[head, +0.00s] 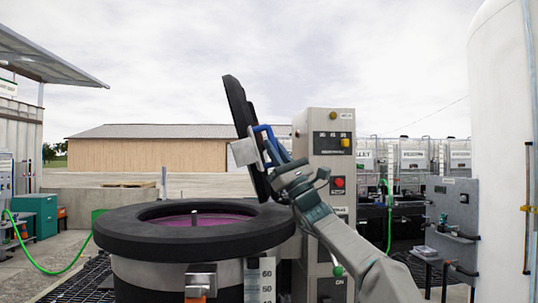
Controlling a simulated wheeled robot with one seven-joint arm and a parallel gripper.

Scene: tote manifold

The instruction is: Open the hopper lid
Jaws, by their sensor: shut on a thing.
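The hopper (200,262) is a wide round drum with a thick black rim, and its round mouth shows purple contents inside. Its black lid (238,105) stands steeply raised at the right side of the rim, seen nearly edge-on, its top leaning left. A blue handle (265,131) is on the lid's right-hand face. My gripper (274,165) is at the handle and shut on it; the fingertips are partly hidden. A light metal block (244,152) shows at the lid's left edge.
A grey control cabinet (330,132) with red and yellow buttons stands close behind my arm. A large white tank (500,150) is at the far right. A metal latch (200,277) is on the hopper's front.

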